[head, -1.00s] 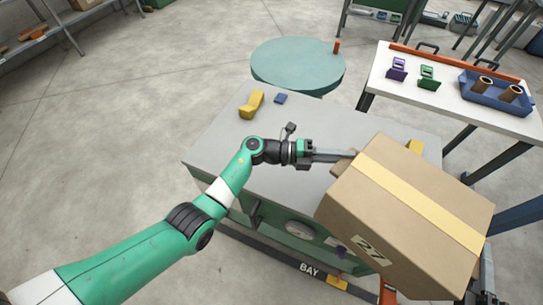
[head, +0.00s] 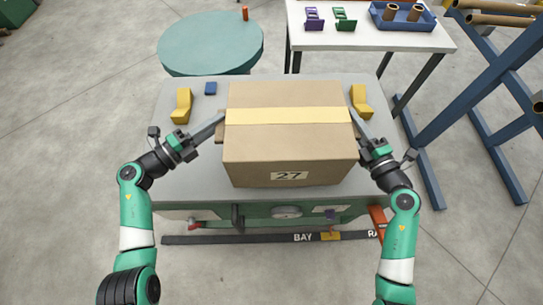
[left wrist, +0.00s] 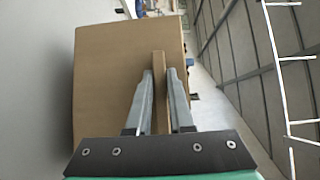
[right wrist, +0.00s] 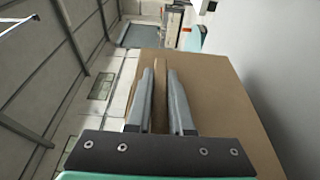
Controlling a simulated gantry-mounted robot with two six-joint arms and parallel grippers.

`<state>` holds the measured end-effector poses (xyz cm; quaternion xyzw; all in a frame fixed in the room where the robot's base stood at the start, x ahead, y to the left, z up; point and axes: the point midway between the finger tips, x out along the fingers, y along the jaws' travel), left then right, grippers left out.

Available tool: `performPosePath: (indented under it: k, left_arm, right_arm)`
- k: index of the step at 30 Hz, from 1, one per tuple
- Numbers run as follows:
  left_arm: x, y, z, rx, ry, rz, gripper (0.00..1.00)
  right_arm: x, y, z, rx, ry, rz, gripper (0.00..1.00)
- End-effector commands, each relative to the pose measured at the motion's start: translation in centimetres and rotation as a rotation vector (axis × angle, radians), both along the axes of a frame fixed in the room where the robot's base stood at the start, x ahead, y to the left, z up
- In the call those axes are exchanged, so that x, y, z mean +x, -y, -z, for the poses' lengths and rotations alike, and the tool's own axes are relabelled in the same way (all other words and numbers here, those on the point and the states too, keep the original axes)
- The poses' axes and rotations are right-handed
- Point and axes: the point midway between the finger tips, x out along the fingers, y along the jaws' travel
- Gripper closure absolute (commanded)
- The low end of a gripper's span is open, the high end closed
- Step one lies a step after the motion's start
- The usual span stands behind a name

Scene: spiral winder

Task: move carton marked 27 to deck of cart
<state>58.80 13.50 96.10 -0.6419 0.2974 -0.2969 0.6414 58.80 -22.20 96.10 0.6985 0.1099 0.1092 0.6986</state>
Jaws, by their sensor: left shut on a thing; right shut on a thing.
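The brown carton marked 27 (head: 290,150) has a pale yellow tape band across its top and its label on the near face. It is level and square over the grey top (head: 188,150) of a green unit, probably the cart's deck. I cannot tell whether it rests there or hangs just above. My left gripper (head: 219,120) is shut on a wooden cleat on the carton's left side; the cleat shows between the fingers in the left wrist view (left wrist: 160,85). My right gripper (head: 355,115) is shut on the matching right cleat, seen in the right wrist view (right wrist: 160,90). The underside is hidden.
Yellow blocks (head: 182,105) and (head: 361,101) flank the carton, with a small blue block (head: 210,88) behind the left one. Behind stand a round teal table (head: 210,42) and a white table (head: 375,38) with a blue tray (head: 402,17). A blue rack (head: 470,95) stands right.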

Motion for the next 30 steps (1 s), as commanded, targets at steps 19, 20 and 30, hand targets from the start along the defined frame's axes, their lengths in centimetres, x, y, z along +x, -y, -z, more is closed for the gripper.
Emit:
performPosePath:
  k: [19, 20, 30]
  left_arm:
    - [0.1, -0.1, 3.8, -0.002, 0.003, -0.003, 1.00]
    - [0.1, -0.1, 4.1, -0.002, 0.003, -0.003, 1.00]
    - [0.0, -0.1, 4.8, 0.000, 0.000, -0.002, 0.50]
  right_arm:
    - [0.0, 0.2, 3.8, 0.001, 0.005, 0.004, 1.00]
    - [0.0, 0.2, 4.0, 0.001, 0.005, 0.004, 1.00]
    - [0.0, 0.1, 4.7, 0.000, 0.001, 0.002, 0.50]
